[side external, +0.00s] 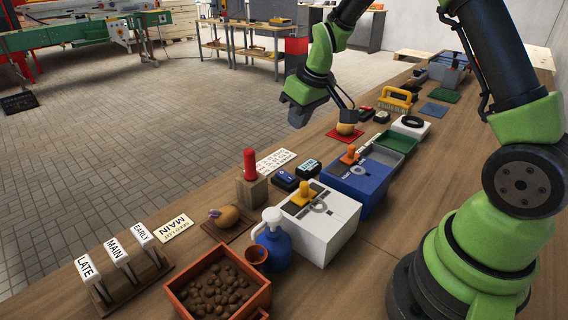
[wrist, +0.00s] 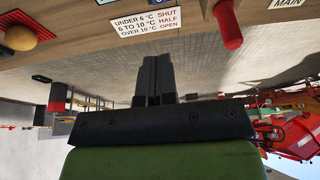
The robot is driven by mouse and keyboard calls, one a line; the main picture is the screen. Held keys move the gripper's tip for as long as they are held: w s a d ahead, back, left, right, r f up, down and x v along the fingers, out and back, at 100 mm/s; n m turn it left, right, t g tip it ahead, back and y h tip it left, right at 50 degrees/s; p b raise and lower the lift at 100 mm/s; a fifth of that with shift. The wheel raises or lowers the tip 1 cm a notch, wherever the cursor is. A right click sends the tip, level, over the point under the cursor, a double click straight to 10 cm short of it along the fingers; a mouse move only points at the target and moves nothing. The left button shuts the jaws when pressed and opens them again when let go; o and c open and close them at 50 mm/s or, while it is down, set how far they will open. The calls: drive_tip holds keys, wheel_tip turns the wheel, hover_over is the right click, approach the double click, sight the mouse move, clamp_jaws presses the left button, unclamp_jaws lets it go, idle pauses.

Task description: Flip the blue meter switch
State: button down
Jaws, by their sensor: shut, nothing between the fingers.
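Two small dark meters lie on the bench in the side external view: one with a blue face (side external: 286,179) and one with a teal face (side external: 308,168). A switch on either is too small to make out. A blue box (side external: 372,190) with an orange handle (side external: 350,155) stands to their right, and which of these is the blue meter I cannot tell. My gripper (side external: 298,117) is shut and empty, raised above and beyond the meters. Its fingers are together in the wrist view (wrist: 154,75). No meter switch shows clearly there.
A white box (side external: 322,235) with a yellow handle, a red post (side external: 250,165), a blue jug (side external: 273,245) and a potato crate (side external: 222,284) stand nearby. A potato (side external: 346,128) lies on a red mat. A temperature sign (wrist: 146,20) lies flat.

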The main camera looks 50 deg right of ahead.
sight(288, 176)
drive_tip(key=x, duration=1.4)
drive_tip(key=shift+s+f, duration=0.1)
drive_tip(key=shift+s, duration=0.3)
drive_tip(key=shift+w+a+f+g, duration=0.25)
drive_tip(key=shift+a+g, duration=0.05)
drive_tip(key=shift+g, duration=0.2)
drive_tip(key=g, duration=0.3)
drive_tip(key=shift+w+d+f, duration=0.15)
drive_tip(key=shift+d+f, duration=0.2)
drive_tip(key=shift+g, duration=0.5)
drive_tip(key=shift+f, duration=0.1)
drive_tip(key=shift+s, duration=0.9)
